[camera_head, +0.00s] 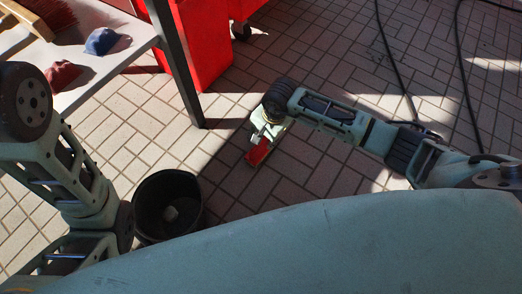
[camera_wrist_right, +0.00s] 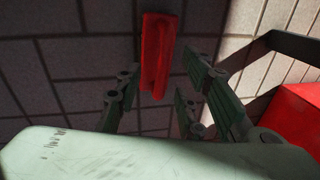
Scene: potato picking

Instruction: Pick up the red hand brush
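The red hand brush (camera_head: 258,151) shows in the head view at the end of my right arm, low over or on the tiled floor; I cannot tell how much of it is hidden. In the right wrist view, the long red brush (camera_wrist_right: 158,55) lies beyond the fingertips, roughly in line with the gap between them. My right gripper (camera_wrist_right: 163,75) is open, with fingers apart on both sides and no visible contact with the brush. In the head view the right gripper (camera_head: 264,137) points down above the brush. My left arm is folded at the left, and its gripper is out of view.
A red cabinet (camera_head: 200,45) stands behind. Black cables cross the floor at right.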

